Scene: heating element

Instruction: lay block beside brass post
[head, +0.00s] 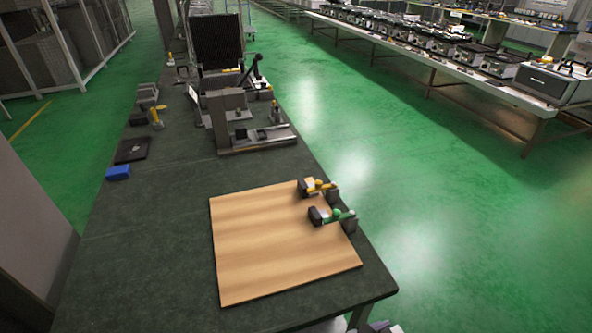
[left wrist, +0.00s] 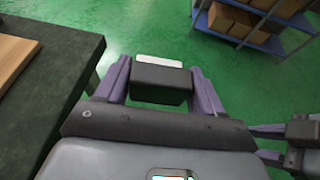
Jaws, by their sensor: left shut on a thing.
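My left gripper (left wrist: 160,85) is shut on a dark block (left wrist: 160,82), its purple fingers on either side. A pale strip shows along the block's far edge. The held block is over the green floor in this view, beside the table edge. In the left wrist view, my right gripper (left wrist: 262,142) is at the right edge, its two fingers apart with nothing visible between them. In the head view, a yellow brass-coloured post (head: 157,119) stands at the table's far left. Another small brass-coloured piece (head: 275,112) is beside the dark apparatus; I cannot tell which is the named post.
A wooden board (head: 265,245) lies on the dark table (head: 150,235), with yellow (head: 319,186) and green (head: 333,216) clamp-like pieces at its right edge. A dark apparatus (head: 230,105) stands farther back. A blue block (head: 118,172) lies near the left edge. The table left of the board is clear.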

